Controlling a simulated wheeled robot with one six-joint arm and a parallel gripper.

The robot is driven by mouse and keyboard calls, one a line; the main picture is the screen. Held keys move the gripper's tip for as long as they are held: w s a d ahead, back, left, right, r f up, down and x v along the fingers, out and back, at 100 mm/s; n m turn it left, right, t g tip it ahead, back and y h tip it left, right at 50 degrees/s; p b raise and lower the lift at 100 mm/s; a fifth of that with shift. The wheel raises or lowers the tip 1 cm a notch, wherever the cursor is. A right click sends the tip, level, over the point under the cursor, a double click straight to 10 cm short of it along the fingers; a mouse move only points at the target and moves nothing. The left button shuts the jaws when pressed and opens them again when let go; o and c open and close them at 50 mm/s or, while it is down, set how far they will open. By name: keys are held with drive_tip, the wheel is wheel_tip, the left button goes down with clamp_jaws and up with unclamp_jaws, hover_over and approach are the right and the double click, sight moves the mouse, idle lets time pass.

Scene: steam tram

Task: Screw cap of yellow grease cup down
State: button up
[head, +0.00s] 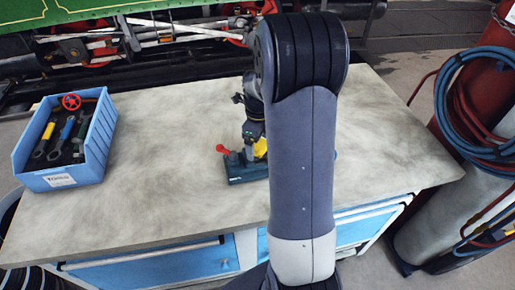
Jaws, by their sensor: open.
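A dark teal block (238,172) sits on the workbench near its middle, partly hidden behind my arm. A yellow grease cup (260,147) shows on the block as a small patch beside my arm; its cap cannot be told apart from its body. A red part (222,149) stands at the block's left end. My gripper (249,150) points down over the block, right by the yellow cup. It is open; its fingertips are small and partly hidden, so I cannot tell whether they are around the cup or touching it.
The grey workbench top (150,175) is clear left of the block. A blue bin (90,165) with tools and a red handwheel (71,102) stands at the left. Gas cylinders (440,215) with hoses (470,140) stand off the right edge. Tram running gear (130,45) lies behind.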

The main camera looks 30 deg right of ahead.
drive_tip(key=shift+r+p, duration=1.95)
drive_tip(key=shift+r, duration=0.6)
drive_tip(key=shift+c, duration=0.5)
